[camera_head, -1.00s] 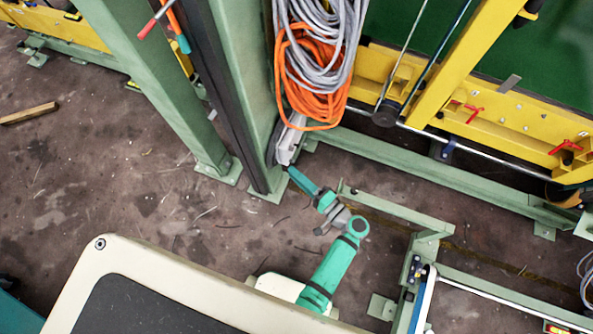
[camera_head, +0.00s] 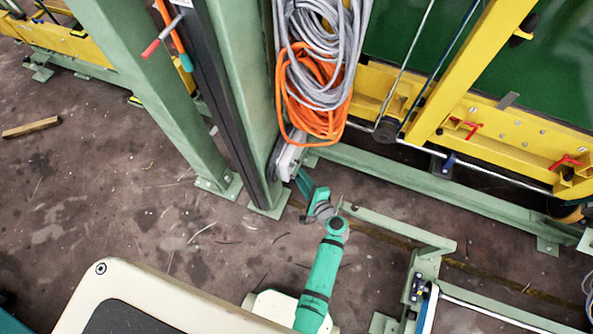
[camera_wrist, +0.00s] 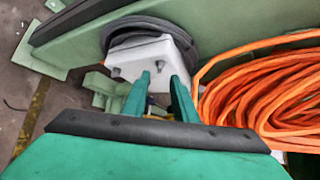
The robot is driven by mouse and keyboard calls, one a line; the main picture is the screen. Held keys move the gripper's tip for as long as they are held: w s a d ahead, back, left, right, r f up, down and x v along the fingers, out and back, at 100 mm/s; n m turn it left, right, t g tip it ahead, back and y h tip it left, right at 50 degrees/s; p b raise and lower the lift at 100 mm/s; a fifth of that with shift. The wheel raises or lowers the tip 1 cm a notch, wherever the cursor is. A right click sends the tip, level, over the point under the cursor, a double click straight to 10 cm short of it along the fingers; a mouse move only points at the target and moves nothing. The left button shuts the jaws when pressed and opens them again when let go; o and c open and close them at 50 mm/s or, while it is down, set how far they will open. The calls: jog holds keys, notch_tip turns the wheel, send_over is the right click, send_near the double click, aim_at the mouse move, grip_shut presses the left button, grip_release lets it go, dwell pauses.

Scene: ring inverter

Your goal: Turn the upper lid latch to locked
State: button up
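A small white box (camera_head: 289,158) is mounted low on the green post, below the hanging cable coils. It also shows in the wrist view (camera_wrist: 150,55), with small grey knob-like fittings (camera_wrist: 160,66) on its near face. I cannot tell which fitting is the upper lid latch or how it is turned. My gripper (camera_wrist: 160,92) has two green fingers with a gap between them and nothing seen in the gap. Its tips point at the box's near face, and I cannot tell if they touch it. In the head view my gripper (camera_head: 304,183) is just below the box, partly hidden.
Grey cable (camera_head: 325,45) and orange cable (camera_head: 312,100) hang right above the box; the orange coil (camera_wrist: 262,95) lies close to the right finger. A black cable (camera_wrist: 165,28) loops behind the box. Green frame beams (camera_head: 400,225) stand right of my arm. Open floor lies left.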

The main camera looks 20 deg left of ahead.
aim_at(292, 165)
jog(key=shift+x, duration=2.55)
jog(key=shift+s, duration=0.1)
grip_shut()
